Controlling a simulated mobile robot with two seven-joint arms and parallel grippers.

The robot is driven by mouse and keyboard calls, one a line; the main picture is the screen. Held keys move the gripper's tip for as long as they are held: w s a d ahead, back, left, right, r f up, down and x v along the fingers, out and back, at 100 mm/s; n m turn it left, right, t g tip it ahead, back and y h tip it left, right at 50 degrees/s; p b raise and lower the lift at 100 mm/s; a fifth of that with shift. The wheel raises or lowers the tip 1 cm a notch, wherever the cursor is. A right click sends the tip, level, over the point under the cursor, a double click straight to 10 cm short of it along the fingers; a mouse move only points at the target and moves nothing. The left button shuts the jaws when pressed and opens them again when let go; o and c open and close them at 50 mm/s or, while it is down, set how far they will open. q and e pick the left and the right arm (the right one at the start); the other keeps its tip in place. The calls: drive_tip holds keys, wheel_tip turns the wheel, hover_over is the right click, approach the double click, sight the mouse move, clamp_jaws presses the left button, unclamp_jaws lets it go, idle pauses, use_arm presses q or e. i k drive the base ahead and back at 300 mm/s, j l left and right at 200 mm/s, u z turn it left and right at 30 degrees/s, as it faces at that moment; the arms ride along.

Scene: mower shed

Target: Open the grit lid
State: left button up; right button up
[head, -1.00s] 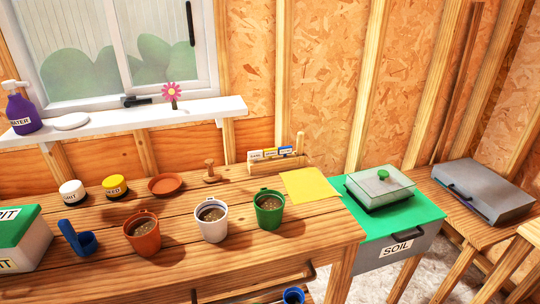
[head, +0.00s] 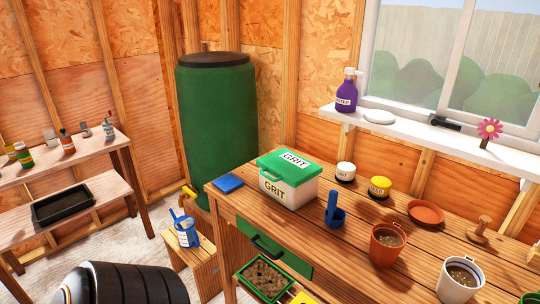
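The grit box (head: 288,192) is a white bin marked GRIT, standing on the left part of the wooden workbench. Its green lid (head: 288,166), also labelled GRIT, is shut on top and has a green handle at its front left edge. Neither of my grippers shows in the head view.
A blue scoop (head: 335,210) stands right of the box, and a blue flat item (head: 229,183) lies left of it. White (head: 345,171) and yellow (head: 380,187) jars stand behind. Pots (head: 387,244) line the bench's right side. A green water barrel (head: 217,125) stands behind left.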

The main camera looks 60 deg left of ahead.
sight(289, 167)
drive_tip(key=u, duration=1.8)
